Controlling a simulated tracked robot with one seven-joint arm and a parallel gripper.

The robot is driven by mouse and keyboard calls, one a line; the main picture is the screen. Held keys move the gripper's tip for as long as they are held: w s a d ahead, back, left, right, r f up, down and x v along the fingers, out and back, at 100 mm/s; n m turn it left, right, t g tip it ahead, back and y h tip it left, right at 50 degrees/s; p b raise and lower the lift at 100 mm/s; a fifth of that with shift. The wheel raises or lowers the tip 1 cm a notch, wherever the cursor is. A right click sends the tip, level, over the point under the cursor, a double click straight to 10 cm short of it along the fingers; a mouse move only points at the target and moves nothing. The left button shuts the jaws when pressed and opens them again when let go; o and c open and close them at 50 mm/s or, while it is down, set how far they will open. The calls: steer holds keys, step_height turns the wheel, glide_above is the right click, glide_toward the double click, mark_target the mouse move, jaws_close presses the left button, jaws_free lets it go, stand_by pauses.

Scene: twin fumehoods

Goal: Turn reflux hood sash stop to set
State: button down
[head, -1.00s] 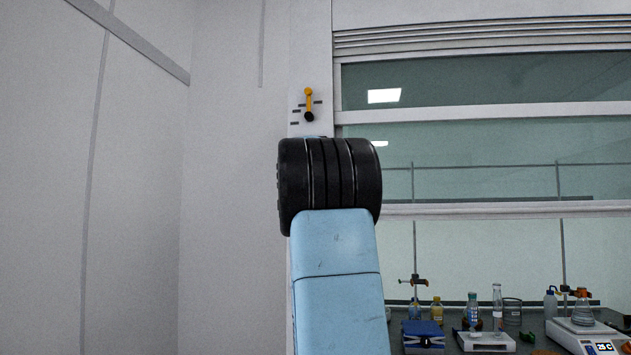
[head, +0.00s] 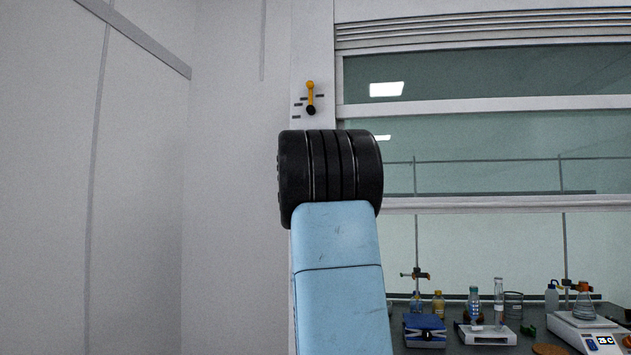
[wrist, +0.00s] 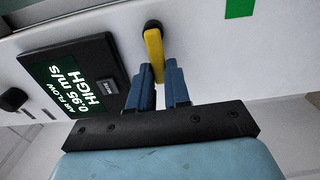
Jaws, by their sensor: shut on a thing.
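In the wrist view a yellow lever (wrist: 153,55) on a black pivot (wrist: 153,27) stands out from the white hood post. My gripper (wrist: 159,74) has its blue fingers shut on the lever's free end, one on each side. The head view hides this lever and my gripper behind my arm. Another yellow lever (head: 310,92) with a black pivot shows higher on the post (head: 327,55), pointing up among short dark marks. I cannot tell from labels which lever is the sash stop.
A black air-flow monitor (wrist: 75,80) reading HIGH sits beside the held lever, with a black knob (wrist: 13,98) beyond it. A green patch (wrist: 240,8) is on the other side. The hood's glass sash (head: 480,150) and a bench with glassware (head: 498,300) lie to the right.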

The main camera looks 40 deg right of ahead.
steer(key=shift+w+a+f, duration=0.15)
steer(key=shift+w+f, duration=0.05)
steer(key=shift+f, duration=0.1)
steer(key=c, duration=1.3)
jaws_free()
steer(key=shift+o, duration=1)
steer(key=shift+r, duration=0.1)
steer(key=shift+s, duration=0.1)
steer(key=shift+r, duration=0.1)
steer(key=v, duration=1.3)
steer(key=shift+s+a, duration=0.2)
steer(key=shift+a, duration=0.1)
